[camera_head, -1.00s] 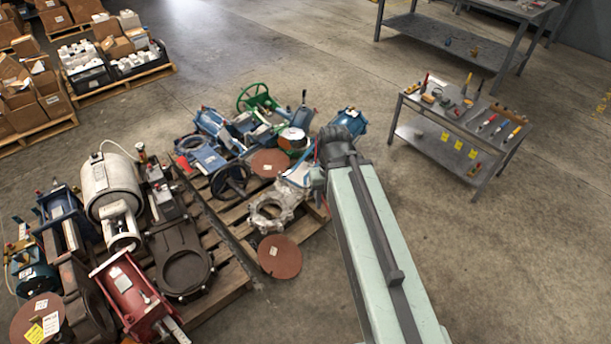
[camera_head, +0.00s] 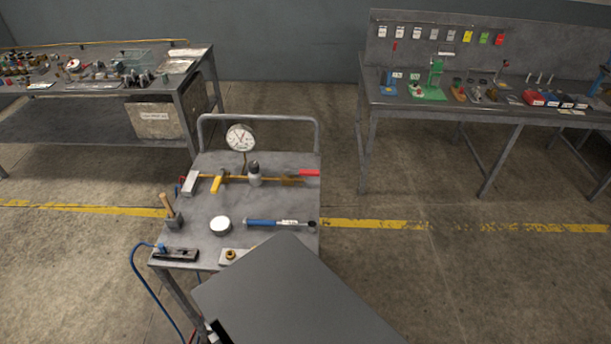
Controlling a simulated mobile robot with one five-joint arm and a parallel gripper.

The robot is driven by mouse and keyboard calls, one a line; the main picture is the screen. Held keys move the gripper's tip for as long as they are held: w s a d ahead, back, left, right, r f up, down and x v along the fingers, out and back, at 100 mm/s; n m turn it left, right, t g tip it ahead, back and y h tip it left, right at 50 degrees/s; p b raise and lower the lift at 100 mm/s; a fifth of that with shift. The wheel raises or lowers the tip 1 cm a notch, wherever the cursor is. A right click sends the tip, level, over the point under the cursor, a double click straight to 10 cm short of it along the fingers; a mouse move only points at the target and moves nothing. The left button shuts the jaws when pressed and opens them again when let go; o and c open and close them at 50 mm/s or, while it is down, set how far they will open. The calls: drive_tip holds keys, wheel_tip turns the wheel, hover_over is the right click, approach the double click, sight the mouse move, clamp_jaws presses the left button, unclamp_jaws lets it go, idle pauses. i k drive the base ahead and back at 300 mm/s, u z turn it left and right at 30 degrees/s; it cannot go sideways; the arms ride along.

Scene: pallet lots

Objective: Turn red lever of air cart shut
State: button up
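The air cart (camera_head: 203,201) is a grey metal-topped cart with a tubular push handle at its far side. A round pressure gauge (camera_head: 240,138) stands on it, above a brass-coloured pipe (camera_head: 220,178) running left to right. The red lever (camera_head: 306,172) is at the pipe's right end, near the cart's right edge. It appears to lie roughly in line with the pipe; its exact angle is hard to tell. My gripper is not in view. A flat grey surface, probably part of me, covers the cart's near right corner.
The cart top also holds a hammer (camera_head: 172,215), a white round tin (camera_head: 220,224), a blue-handled tool (camera_head: 262,222) and a blue hose (camera_head: 137,272). Workbenches stand at back left (camera_head: 188,85) and back right (camera_head: 365,98). Floor right of the cart is open.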

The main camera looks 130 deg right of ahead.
sight(300, 172)
drive_tip(key=z, duration=5.35)
drive_tip(key=k, duration=0.7)
drive_tip(key=u, duration=0.55)
drive_tip(key=i, duration=1)
drive_tip(key=z, duration=0.05)
